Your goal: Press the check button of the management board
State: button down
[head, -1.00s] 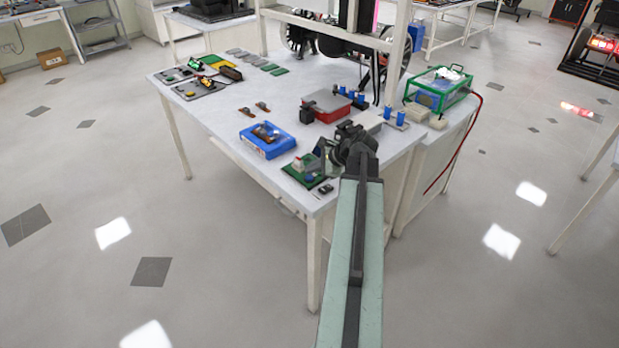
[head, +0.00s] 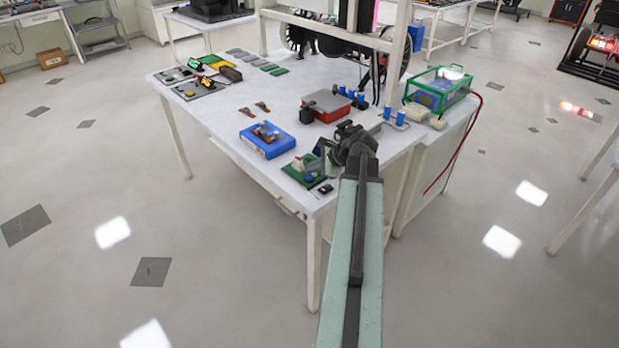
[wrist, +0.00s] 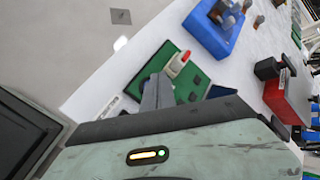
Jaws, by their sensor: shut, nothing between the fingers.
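A green circuit board (head: 303,172) lies at the near corner of the white table, with a white-and-red part and a small blue round part (head: 309,178) on it. It also shows in the wrist view (wrist: 168,62), where its white-and-red part (wrist: 178,64) is plain. I cannot tell which part is the check button. My gripper (head: 319,156) is over the right side of this board, angled down, shut and empty. In the wrist view its grey fingers (wrist: 155,92) cover part of the board. Whether the tips touch the board cannot be seen.
A blue tray (head: 255,144) with brown parts lies behind the board. A red box (head: 327,111) with a grey lid and a green-framed case (head: 440,87) stand farther back. A small black part (head: 325,189) lies at the table's near edge. A white frame post (head: 394,65) rises behind.

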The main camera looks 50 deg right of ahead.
aim_at(311, 178)
jog(key=shift+f+b, duration=0.35)
jog(key=shift+f, duration=0.05)
jog(key=shift+f+b, duration=0.45)
jog(key=shift+b, duration=0.05)
dwell(0.4)
jog(key=shift+r, duration=0.15)
jog(key=shift+r+p, duration=0.7)
jog(key=shift+p, duration=0.2)
notch_tip(311, 178, up, 5)
jog(key=p, duration=0.5)
jog(key=shift+r, duration=0.1)
dwell(0.5)
